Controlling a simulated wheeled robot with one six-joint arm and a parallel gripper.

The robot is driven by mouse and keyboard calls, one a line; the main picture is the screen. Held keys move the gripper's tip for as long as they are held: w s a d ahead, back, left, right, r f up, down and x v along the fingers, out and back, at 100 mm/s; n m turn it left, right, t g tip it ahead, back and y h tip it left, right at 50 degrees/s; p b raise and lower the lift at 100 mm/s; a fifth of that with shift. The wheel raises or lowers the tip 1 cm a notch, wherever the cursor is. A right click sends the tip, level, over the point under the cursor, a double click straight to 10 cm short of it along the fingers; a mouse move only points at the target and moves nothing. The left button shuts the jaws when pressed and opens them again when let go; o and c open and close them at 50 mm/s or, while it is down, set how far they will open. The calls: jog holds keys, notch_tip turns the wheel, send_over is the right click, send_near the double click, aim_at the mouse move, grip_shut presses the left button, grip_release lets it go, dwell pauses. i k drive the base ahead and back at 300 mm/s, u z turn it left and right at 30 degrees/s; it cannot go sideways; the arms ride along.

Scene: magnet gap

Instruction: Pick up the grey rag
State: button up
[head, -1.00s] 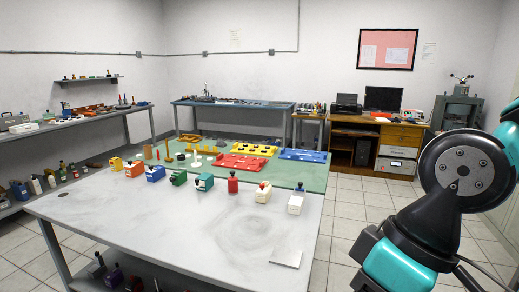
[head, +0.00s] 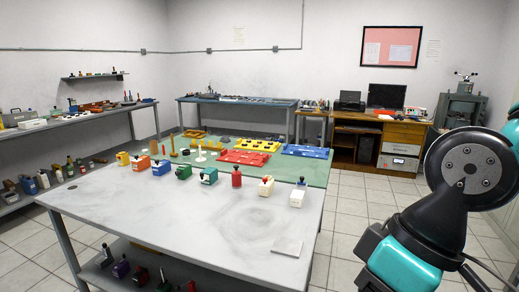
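I cannot make out a grey rag for certain. A small grey, flat square (head: 287,247) lies near the front right corner of the large table (head: 130,205); it looks like a thin plate or folded cloth, and I cannot tell which. A small grey lump on the green mat (head: 318,172), behind the row of bottles and blocks, is too small to identify. My arm fills the right edge of the view, apart from the table. My gripper is outside the picture.
Yellow, red and blue trays (head: 305,152) lie on the mat. A wooden desk (head: 385,130) stands at the back. The table's front is mostly bare; tiled floor is free on the right.

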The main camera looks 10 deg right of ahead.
aim_at(225, 139)
jog(key=u, duration=0.25)
jog(key=k, duration=0.25)
jog(key=z, duration=1.35)
jog(key=i, duration=2.25)
jog(key=u, duration=1)
jog(key=i, duration=0.85)
jog(key=u, duration=0.7)
